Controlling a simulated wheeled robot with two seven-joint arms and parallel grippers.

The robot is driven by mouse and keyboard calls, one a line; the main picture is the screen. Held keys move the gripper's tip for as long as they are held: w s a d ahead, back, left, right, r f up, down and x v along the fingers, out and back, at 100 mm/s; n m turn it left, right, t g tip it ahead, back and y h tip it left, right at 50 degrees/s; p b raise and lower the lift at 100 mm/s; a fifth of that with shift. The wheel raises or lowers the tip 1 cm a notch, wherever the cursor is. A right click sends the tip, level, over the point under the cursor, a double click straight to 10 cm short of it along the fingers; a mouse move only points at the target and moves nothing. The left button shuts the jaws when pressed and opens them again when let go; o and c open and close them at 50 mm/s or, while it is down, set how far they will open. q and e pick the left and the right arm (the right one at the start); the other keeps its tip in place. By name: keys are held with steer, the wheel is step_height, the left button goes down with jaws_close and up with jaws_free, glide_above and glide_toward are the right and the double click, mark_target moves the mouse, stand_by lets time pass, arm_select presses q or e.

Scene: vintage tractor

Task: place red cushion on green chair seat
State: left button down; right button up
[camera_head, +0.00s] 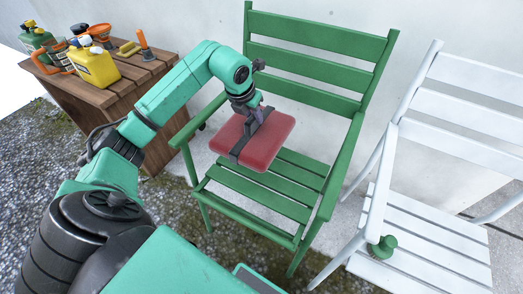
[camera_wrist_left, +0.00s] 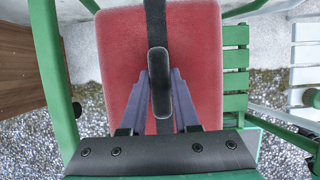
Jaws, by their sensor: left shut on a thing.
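A red cushion (camera_head: 262,148) with a dark strap across it hangs from my left gripper (camera_head: 259,112). The gripper is shut on the strap's raised handle, which shows between the fingers in the left wrist view (camera_wrist_left: 159,85). The cushion (camera_wrist_left: 112,70) is above the back left part of the green chair's slatted seat (camera_head: 265,192), roughly level. I cannot tell whether it touches the seat or the chair's left armrest. The green chair's seat slats also show right of the cushion in the left wrist view (camera_wrist_left: 235,80). My right gripper is not in view.
A white slatted chair (camera_head: 420,240) stands at the right, with a green knob-like object (camera_head: 383,247) on its seat. A wooden table (camera_head: 125,85) at the left holds a yellow can (camera_head: 94,67), bottles and tools. A pale wall (camera_head: 190,25) is behind. Gravel lies below.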

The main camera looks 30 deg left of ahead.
mark_target(247, 132)
arm_select(q)
step_height(247, 132, down, 14)
steer(key=shift+w+r+b, duration=0.1)
steer(key=shift+r+b, duration=0.1)
steer(key=shift+b, duration=0.75)
steer(key=c, duration=0.6)
jaws_free()
steer(key=shift+c, duration=0.2)
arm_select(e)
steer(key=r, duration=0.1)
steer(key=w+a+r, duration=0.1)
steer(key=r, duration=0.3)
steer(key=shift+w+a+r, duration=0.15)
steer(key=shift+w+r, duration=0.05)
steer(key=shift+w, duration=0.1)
arm_select(q)
steer(key=shift+r, duration=0.1)
steer(key=p+v, duration=0.2)
steer(key=v, duration=1)
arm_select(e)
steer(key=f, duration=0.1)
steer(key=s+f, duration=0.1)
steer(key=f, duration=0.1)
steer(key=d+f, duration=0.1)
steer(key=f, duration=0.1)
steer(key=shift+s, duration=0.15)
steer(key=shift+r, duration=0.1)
